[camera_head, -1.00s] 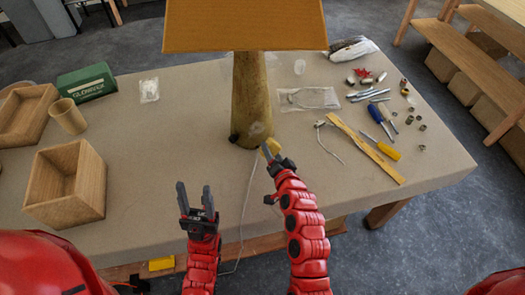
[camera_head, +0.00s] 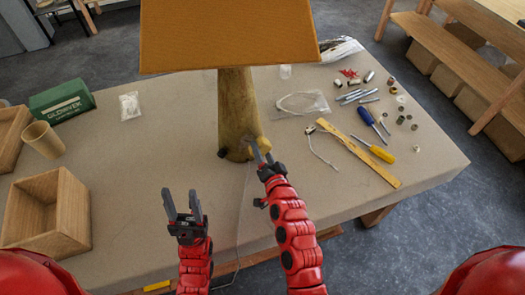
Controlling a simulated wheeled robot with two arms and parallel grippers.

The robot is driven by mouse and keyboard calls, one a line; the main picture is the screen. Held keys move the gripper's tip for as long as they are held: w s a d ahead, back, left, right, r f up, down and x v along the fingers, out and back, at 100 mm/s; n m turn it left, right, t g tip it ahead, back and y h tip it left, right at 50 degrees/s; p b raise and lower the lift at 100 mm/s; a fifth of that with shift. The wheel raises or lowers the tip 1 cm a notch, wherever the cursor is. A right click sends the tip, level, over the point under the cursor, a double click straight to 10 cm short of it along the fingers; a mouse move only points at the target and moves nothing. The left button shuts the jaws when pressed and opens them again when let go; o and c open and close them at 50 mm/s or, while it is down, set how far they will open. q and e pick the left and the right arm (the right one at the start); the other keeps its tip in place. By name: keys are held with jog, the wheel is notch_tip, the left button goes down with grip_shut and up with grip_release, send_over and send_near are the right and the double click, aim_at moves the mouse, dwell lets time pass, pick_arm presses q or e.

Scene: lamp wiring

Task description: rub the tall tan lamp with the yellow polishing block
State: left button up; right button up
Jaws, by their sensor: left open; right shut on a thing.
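The tall tan lamp has a tapering post (camera_head: 236,105) standing on the table under a wide orange-brown shade (camera_head: 228,35). A dark knob (camera_head: 223,153) shows at the left of its foot. My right gripper (camera_head: 260,152) is shut on the yellow polishing block (camera_head: 264,144), at the lower right side of the post. The block is mostly hidden by the fingers; it looks against the post, but I cannot be sure of contact. My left gripper (camera_head: 182,207) is open and empty, fingers up, near the table's front edge, left of the lamp.
A wooden box (camera_head: 48,215), a tan cup (camera_head: 43,139) and a green carton (camera_head: 61,101) stand at the left. A wooden strip (camera_head: 360,154), a yellow screwdriver (camera_head: 374,149), a blue screwdriver (camera_head: 368,117) and small parts lie at the right. A thin cord runs beside the lamp.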

jog(key=shift+w, duration=0.1)
jog(key=shift+b+x, duration=0.35)
jog(key=shift+x, duration=0.45)
dwell(0.7)
